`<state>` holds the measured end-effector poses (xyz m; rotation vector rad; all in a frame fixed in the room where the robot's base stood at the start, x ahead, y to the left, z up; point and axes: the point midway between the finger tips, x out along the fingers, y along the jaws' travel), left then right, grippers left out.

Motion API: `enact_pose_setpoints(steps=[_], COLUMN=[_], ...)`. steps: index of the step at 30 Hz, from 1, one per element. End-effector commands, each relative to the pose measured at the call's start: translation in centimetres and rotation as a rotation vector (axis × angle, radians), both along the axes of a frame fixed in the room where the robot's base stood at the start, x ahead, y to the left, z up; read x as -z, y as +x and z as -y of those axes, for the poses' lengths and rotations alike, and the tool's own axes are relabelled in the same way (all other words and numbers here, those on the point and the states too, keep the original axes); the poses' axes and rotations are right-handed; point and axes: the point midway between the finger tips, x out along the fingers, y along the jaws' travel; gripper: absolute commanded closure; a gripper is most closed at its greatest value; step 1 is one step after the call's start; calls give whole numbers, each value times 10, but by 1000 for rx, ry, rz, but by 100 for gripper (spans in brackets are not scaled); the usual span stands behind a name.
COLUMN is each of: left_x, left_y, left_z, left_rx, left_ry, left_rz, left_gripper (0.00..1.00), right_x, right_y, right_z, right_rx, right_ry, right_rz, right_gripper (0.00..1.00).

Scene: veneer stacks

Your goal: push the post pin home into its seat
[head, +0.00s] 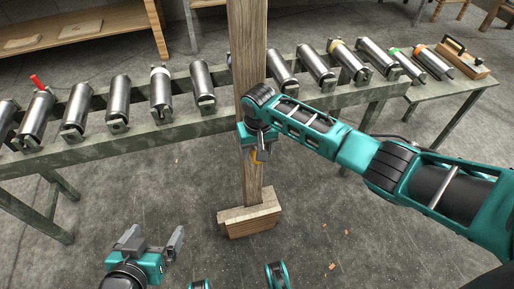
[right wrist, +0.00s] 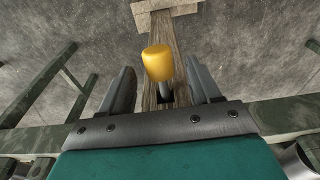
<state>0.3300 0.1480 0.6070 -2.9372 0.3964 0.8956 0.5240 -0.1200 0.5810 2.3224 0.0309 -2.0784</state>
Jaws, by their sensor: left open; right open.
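The wooden post (head: 247,60) stands upright in front of the roller table. The post pin (right wrist: 158,62) has a yellow knob on a grey shaft, in front of the post in the right wrist view. The shaft's lower end meets a dark opening (right wrist: 167,100) in the post; how deep it sits I cannot tell. My right gripper (head: 254,154) is at the post, its open fingers either side of the pin with gaps. In the head view it hides most of the pin. My left gripper (head: 153,240) is open and empty, low at the front left, away from the post.
The post has a wooden foot block (head: 250,222) on the concrete floor. The green roller table (head: 190,125) with several metal rollers runs behind the post. A red-handled item (head: 38,83) is on the left roller. A wooden block tool (head: 462,59) lies far right. Floor in front is mostly clear.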

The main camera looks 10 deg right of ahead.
Motion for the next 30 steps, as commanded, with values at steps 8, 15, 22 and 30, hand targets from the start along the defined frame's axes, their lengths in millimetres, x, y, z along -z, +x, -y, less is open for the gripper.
enact_pose_setpoints(steps=[8,15,22,30], left_x=[-22,-44,-53,-54], left_y=[0,0,0,0], left_z=[0,0,-1,0], left_rx=[-1,-1,-1,-1], left_ry=[0,0,0,0], left_rz=[1,1,1,1], left_gripper=[5,5,5,5], right_x=[-46,-97,-125,-130], right_y=[1,-8,-14,-15], right_z=[-1,0,0,0], right_rx=[0,1,0,1], right_ry=[6,2,1,0], right_rz=[17,9,4,2], right_gripper=[38,38,38,38])
